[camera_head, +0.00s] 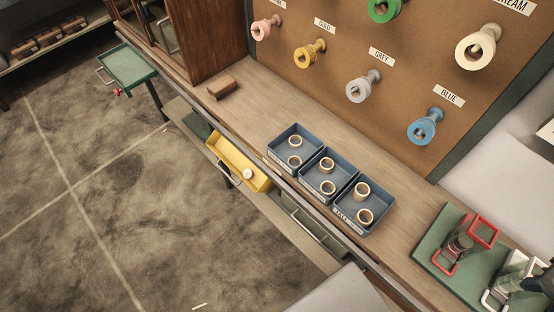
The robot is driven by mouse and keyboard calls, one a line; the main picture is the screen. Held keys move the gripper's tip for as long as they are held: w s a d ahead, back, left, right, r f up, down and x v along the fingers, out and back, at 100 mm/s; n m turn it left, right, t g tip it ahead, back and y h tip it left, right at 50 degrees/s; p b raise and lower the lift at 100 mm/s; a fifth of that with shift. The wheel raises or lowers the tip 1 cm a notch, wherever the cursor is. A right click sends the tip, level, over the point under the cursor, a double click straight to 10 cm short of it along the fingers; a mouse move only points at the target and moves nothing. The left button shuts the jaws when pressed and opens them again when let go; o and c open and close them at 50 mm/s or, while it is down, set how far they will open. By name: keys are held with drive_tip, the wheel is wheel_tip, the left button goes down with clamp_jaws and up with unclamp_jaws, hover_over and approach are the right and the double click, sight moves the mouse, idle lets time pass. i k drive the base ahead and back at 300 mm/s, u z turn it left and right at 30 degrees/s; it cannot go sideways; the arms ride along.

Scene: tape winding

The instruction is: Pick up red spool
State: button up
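I cannot make out a red spool for certain. A small red object (117,92) is at the front edge of the green-topped table at the far left, too small to identify. The pegboard (320,70) on the right carries spools on pegs: pink (261,28), gold (304,56), green (382,8), grey (358,90), cream (474,50) and blue (422,130). No clearly red one shows on it; the board's top is cut off by the frame. My gripper is not recognisable in this view.
Blue trays (340,222) with pale rings stand on the wooden bench (285,108). A yellow bin (228,157) sits below its front edge. A green mat (432,240) at right holds a red-framed device (485,232) and a white-framed one (497,297). A brown block (222,88) lies at left; floor is open.

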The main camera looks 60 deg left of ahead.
sight(249, 174)
drive_tip(key=u, duration=0.6)
drive_tip(key=k, duration=0.35)
drive_tip(key=u, duration=1.45)
